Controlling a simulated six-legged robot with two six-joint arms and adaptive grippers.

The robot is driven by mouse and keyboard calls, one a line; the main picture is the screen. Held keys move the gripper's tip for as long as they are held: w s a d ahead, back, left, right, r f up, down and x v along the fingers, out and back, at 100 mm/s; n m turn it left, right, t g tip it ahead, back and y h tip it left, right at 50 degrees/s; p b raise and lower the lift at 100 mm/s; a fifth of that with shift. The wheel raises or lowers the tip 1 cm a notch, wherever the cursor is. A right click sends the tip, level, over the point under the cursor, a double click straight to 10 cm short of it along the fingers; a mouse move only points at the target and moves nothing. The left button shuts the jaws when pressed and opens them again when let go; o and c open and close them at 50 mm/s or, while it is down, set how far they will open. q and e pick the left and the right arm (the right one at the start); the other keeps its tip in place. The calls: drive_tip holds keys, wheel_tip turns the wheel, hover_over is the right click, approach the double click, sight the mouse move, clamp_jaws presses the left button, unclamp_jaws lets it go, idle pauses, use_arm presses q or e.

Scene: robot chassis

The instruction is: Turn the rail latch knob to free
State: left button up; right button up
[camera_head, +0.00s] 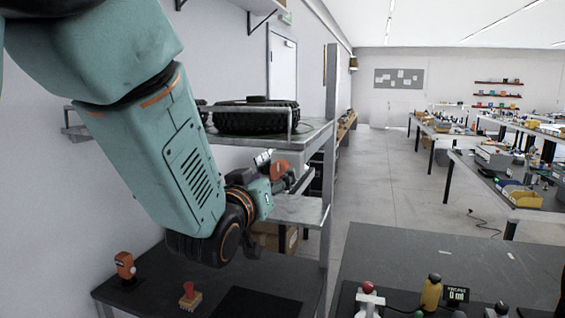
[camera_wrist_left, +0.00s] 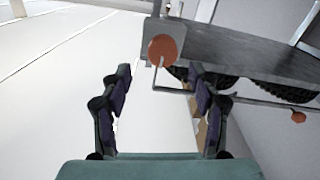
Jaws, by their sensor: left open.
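A round orange-red knob (camera_wrist_left: 162,49) sits at the end of the grey shelf edge in the left wrist view. An orange-red shape, probably this knob (camera_head: 280,170), shows beside my left gripper (camera_head: 295,180) in the head view, partly hidden. In the left wrist view, my left gripper (camera_wrist_left: 160,76) is open with nothing between its fingers. The knob appears just past the fingertips, between their lines, and looks apart from them. Its latch position cannot be told. My right gripper is not in view.
A metal rack (camera_head: 312,133) with a dark tyre (camera_head: 255,117) stands beyond my left arm. A thin rail and a second orange knob (camera_wrist_left: 298,117) show at right in the wrist view. A dark bench (camera_head: 420,265) is at right; the aisle floor (camera_head: 385,185) is clear.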

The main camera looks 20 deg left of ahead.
sight(280, 171)
use_arm(q)
drive_tip(key=w+p, duration=0.1)
drive_tip(key=w, duration=0.5)
drive_tip(key=shift+w+f+p, duration=0.15)
drive_tip(key=shift+p, duration=0.2)
drive_tip(key=shift+w+d, duration=0.15)
drive_tip(key=shift+w, duration=0.1)
drive_tip(key=shift+a, duration=0.3)
drive_tip(key=shift+w+a, duration=0.1)
drive_tip(key=shift+c, duration=0.7)
drive_tip(key=shift+d, duration=0.3)
drive_tip(key=c, duration=0.4)
drive_tip(key=shift+a, duration=0.1)
drive_tip(key=c, duration=0.6)
drive_tip(key=shift+c, duration=0.2)
